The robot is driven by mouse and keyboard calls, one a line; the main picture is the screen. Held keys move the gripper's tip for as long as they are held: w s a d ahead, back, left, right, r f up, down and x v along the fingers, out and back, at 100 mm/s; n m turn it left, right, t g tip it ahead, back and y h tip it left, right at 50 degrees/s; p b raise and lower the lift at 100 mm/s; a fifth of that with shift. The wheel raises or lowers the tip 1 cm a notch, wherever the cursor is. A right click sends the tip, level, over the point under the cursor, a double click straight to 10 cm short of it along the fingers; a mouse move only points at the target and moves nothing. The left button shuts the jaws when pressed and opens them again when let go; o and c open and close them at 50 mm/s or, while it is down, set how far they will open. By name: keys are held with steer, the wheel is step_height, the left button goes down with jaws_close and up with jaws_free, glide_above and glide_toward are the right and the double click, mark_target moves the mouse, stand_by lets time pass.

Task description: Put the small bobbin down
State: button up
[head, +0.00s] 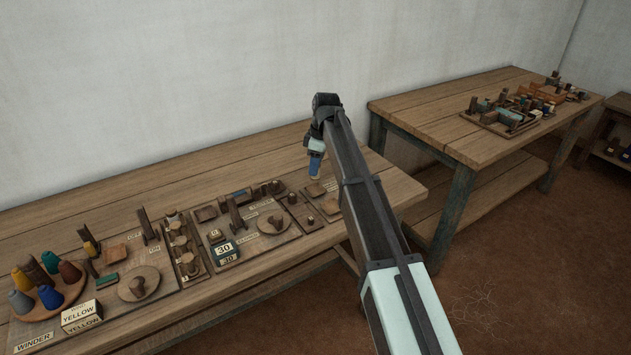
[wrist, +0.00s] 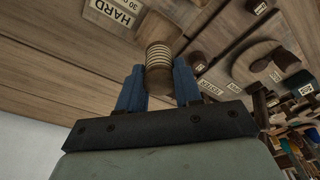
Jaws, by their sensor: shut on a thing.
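My gripper (wrist: 159,80) has blue fingers and is shut on the small bobbin (wrist: 158,56), which is wound with pale thread between brown wooden ends. In the wrist view a finger stands on each side of it. In the head view my gripper (head: 315,166) points down over the right end of the board on the long table, and the bobbin is too small or hidden to make out. I cannot tell whether the bobbin touches anything below.
A "HARD" label (wrist: 112,12) lies near the bobbin. Bare table lies behind the boards. A second table (head: 436,118) stands right.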

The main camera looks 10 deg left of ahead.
mark_target(315, 179)
steer(key=shift+f, duration=2.85)
steer(key=shift+f, duration=0.15)
steer(key=o, duration=1)
steer(key=r, duration=0.4)
steer(key=d+r, duration=0.1)
steer(key=r, duration=0.7)
steer(key=shift+d+r, duration=0.1)
steer(key=shift+d, duration=0.3)
